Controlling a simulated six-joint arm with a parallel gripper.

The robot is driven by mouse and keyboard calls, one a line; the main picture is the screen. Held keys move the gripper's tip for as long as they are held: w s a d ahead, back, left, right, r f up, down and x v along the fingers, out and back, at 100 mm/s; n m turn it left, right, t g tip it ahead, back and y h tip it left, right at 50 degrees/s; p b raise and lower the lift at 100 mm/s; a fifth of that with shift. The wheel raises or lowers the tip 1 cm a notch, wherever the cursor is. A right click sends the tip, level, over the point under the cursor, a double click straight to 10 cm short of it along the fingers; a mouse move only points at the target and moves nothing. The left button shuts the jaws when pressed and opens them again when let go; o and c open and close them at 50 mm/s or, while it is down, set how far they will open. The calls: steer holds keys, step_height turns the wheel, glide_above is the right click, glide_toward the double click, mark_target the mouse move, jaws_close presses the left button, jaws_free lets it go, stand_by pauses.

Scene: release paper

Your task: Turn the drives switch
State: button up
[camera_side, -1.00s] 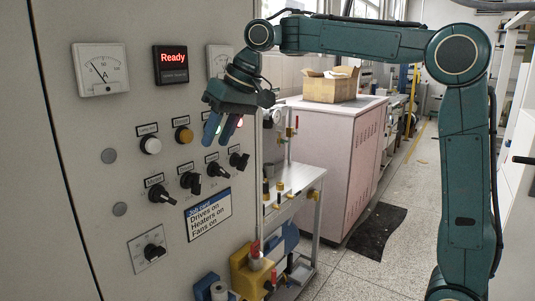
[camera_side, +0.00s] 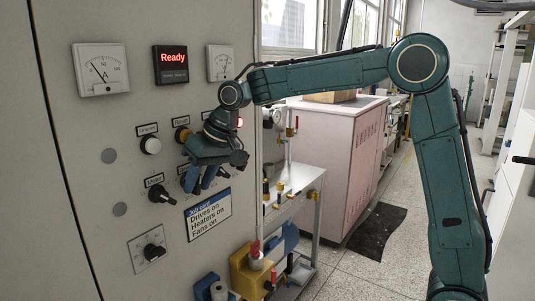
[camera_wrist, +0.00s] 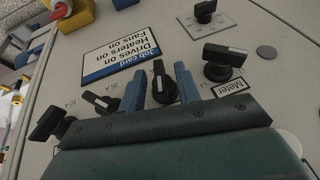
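My gripper (camera_side: 201,184) is in front of the row of black rotary switches on the grey panel. In the wrist view its two blue fingers (camera_wrist: 158,82) are apart, with a black rotary switch (camera_wrist: 163,90) with a pale pointer mark showing between them. I cannot tell whether they touch it. Another switch (camera_wrist: 101,102) is just left of the fingers, and one more (camera_wrist: 50,122) is at the far left. No switch label legibly reads Drives; small marks like "35 A" show. In the side view my gripper hides much of the row's middle.
The job card (camera_side: 208,214) below the row reads Drives on, Heaters on, Fans on. The Meter switch (camera_wrist: 223,62) is right of the fingers in the wrist view. A separate rotary switch (camera_side: 153,250) sits lower. Above are a white button (camera_side: 150,145) and the Ready display (camera_side: 171,65).

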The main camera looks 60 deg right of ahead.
jaws_close()
steer(key=shift+d+y, duration=0.1)
steer(key=shift+y, duration=0.5)
steer(key=shift+d+m+y, duration=0.15)
steer(key=shift+m+y, duration=0.25)
steer(key=shift+y, duration=0.5)
steer(key=shift+f+m+t+y, duration=0.15)
steer(key=shift+m+t+y, duration=0.15)
steer(key=shift+y, duration=1.3)
jaws_free()
